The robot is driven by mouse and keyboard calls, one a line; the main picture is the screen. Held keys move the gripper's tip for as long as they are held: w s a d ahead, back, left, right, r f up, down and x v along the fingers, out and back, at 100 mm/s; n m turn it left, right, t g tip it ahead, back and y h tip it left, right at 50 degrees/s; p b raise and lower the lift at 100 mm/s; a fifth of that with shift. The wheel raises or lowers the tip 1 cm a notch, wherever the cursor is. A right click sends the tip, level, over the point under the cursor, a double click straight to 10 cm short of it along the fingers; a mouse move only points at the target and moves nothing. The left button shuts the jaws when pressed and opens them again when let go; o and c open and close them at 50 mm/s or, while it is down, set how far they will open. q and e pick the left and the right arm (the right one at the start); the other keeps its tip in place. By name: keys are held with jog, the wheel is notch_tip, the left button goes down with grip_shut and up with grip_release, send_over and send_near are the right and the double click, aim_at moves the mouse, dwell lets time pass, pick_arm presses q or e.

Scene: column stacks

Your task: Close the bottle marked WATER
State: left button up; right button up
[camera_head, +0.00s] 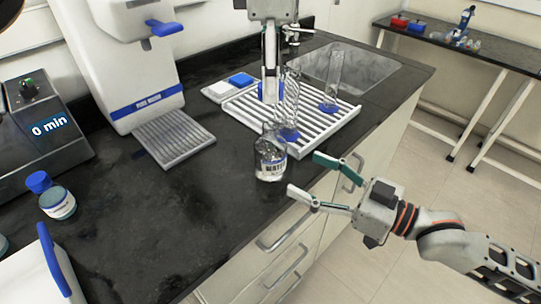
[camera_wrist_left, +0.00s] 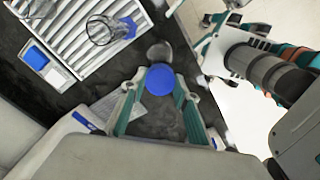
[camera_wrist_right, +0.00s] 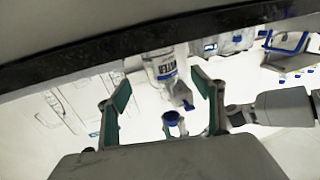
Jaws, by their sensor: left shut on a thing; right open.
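The clear bottle marked WATER (camera_head: 270,163) stands upright near the front edge of the dark counter, with no cap visible on its neck. My left gripper (camera_head: 269,88) is above and behind it in the head view. It is shut on a blue cap (camera_wrist_left: 160,79), which sits between its fingers in the left wrist view. The cap is apart from the bottle. My right gripper (camera_head: 305,174) is open and empty, to the right of the bottle and off the counter edge. In the right wrist view the bottle (camera_wrist_right: 163,66) shows inverted, beyond the open fingers.
A white slatted rack (camera_head: 339,115) holding glassware stands behind the bottle. A water dispenser (camera_head: 140,75) with a drip grille is at the left. A small blue-capped jar (camera_head: 58,204) is at the far left.

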aim_at(272, 158)
jog(key=x, duration=0.9)
jog(key=shift+w+a, duration=0.15)
jog(key=shift+a, duration=0.15)
jog(key=c, duration=1.7)
pick_arm(q)
jog(key=shift+f, duration=2.55)
jog(key=shift+f, duration=0.1)
jog(key=shift+f, duration=0.8)
jog(key=shift+f, duration=0.55)
